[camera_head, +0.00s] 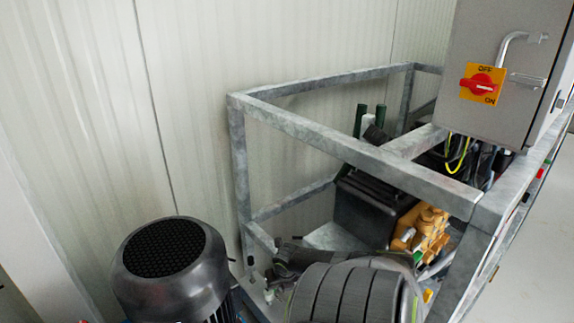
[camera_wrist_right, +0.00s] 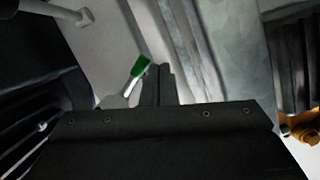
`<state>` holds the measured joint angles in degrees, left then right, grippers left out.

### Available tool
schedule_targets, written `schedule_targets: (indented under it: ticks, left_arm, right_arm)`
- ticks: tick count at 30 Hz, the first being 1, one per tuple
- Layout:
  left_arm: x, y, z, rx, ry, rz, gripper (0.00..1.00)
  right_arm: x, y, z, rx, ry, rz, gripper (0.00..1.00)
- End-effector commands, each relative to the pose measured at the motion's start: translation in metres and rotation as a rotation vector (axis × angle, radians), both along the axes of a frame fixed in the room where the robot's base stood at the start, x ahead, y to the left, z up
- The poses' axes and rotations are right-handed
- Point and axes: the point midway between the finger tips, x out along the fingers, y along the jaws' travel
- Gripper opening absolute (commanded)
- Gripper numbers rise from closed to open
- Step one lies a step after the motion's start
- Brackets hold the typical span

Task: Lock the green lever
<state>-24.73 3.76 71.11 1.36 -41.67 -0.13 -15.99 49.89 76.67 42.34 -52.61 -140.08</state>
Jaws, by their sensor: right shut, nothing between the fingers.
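The green lever (camera_wrist_right: 139,68) shows in the right wrist view as a short green grip on a bright metal stem, tilted up to the right. My right gripper (camera_wrist_right: 159,82) has its dark fingers together and empty, just right of the lever. The green grip is close beside the fingers; I cannot tell whether they touch. The lower end of the stem is partly hidden behind the gripper body. In the head view my right gripper (camera_head: 277,272) is low inside the frame, dark and partly hidden. I cannot make out the lever there. My left gripper is not seen.
A galvanized frame (camera_head: 330,139) surrounds the work area, with a corrugated wall (camera_head: 240,45) behind. A black motor (camera_head: 172,262) stands at left. A grey cabinet (camera_head: 505,110) with a red rotary switch (camera_head: 481,84) is at right. Orange-yellow parts (camera_head: 428,228) sit inside the frame.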

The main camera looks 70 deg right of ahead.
Motion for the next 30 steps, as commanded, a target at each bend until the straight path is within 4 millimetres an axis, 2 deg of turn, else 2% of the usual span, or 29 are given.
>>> schedule_targets:
  ticks: [17,19,23,30]
  left_arm:
    - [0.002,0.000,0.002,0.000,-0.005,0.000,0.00]
    - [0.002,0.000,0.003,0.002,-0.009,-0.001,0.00]
    - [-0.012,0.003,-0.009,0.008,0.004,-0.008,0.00]
    - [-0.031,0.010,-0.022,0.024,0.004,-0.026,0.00]
  right_arm:
    - [0.000,0.000,0.003,-0.001,0.000,0.001,0.00]
    - [-0.001,0.000,0.008,-0.003,0.000,0.002,0.00]
    - [-0.004,0.004,0.022,-0.002,0.000,0.004,0.00]
    - [-0.011,0.012,0.059,-0.003,0.000,0.004,0.00]
